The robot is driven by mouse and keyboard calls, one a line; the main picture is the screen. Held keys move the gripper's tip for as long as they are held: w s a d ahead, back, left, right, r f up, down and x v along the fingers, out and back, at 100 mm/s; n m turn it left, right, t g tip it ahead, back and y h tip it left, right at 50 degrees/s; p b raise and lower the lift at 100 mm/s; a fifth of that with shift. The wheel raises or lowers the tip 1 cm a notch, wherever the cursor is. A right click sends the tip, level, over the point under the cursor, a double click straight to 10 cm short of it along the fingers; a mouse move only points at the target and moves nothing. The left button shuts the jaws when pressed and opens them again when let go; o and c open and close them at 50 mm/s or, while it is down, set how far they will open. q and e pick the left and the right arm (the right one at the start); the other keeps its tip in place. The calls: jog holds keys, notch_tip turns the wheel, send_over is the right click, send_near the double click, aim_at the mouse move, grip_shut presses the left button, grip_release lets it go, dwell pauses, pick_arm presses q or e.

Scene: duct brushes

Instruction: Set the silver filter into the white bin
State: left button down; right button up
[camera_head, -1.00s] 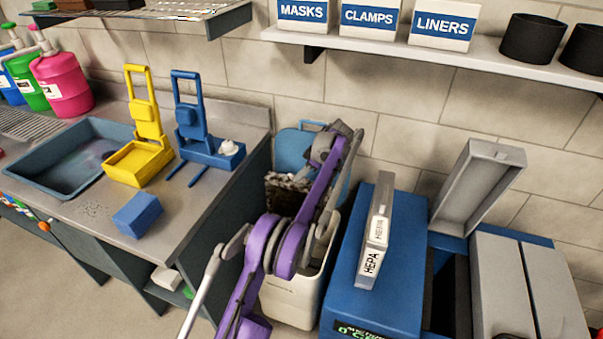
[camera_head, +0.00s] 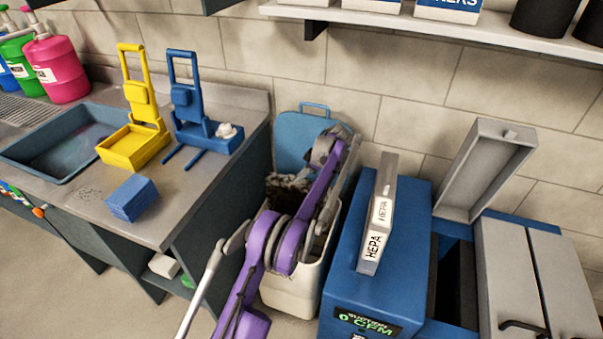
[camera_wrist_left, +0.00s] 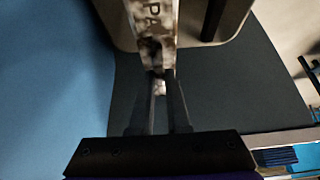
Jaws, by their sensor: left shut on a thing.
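The silver filter (camera_wrist_left: 155,22) is soiled with dark dust and shows the letters "PA" in the left wrist view. My left gripper (camera_wrist_left: 160,85) is shut on it. In the head view, the filter's dusty face (camera_head: 286,188) shows left of my purple arm, at the mouth of the white bin (camera_head: 290,292). My arm hides the fingertips and part of the bin's opening there. I cannot tell whether the filter touches the bin. The bin stands on the floor between the counter and a blue machine. My right gripper is not in view.
An upright filter labelled HEPA (camera_head: 383,215) stands on the blue machine (camera_head: 335,275), right of the bin. A blue lid (camera_head: 297,140) rises behind the bin. The steel counter (camera_head: 190,205) at left holds a sink, yellow and blue stands and a blue block (camera_head: 130,198).

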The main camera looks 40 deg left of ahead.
pick_arm(q)
jog(key=shift+f+b, duration=6.35)
jog(key=shift+f, duration=5.2)
jog(key=c, duration=0.8)
grip_release()
